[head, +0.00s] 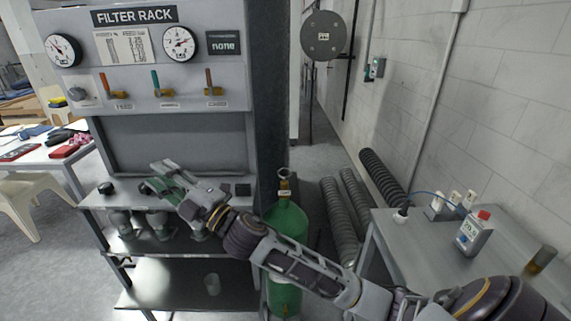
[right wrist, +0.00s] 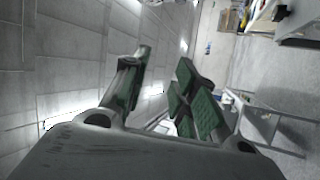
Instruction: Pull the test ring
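I cannot pick out a test ring for certain. The green gas cylinder (head: 287,222) right of the rack has a brass valve (head: 284,184) with a small loop-like top and a pale tag. My right gripper (head: 153,177) is in front of the filter rack (head: 180,145), above its upper shelf and left of the cylinder. In the right wrist view, its green-padded fingers (right wrist: 165,62) stand apart with nothing between them. My left gripper is in neither view.
The rack's panel has gauges (head: 179,43) and several coloured levers (head: 156,82). Jars stand on its shelves. A round grey plate (head: 323,36) is at the back. Ribbed hoses (head: 340,210) lie beside the right-hand table (head: 480,262), which holds bottles (head: 473,233).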

